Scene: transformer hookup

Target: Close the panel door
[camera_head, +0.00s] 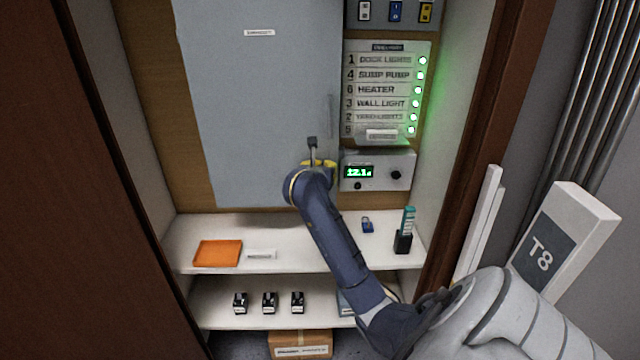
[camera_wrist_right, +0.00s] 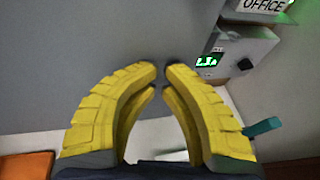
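The panel door (camera_head: 262,105) is a large flat grey sheet with a small white label near its top, in the middle of the head view. A slim upright handle shows near its right edge. The door lies about flush with the wooden back board, but I cannot tell whether a gap is left. My right gripper (camera_head: 319,166) is in front of the door's lower right part. In the right wrist view, its yellow fingers (camera_wrist_right: 160,70) are drawn together at the tips with nothing seen between them, facing the grey door (camera_wrist_right: 80,60). Contact is unclear. My left gripper is out of view.
Right of the door are a labelled switch list (camera_head: 385,90) with green lights and a display box (camera_head: 378,172). The shelf below holds an orange tray (camera_head: 218,253) and a teal-topped item in a black holder (camera_head: 403,242). A T8 box (camera_head: 565,240) stands at right.

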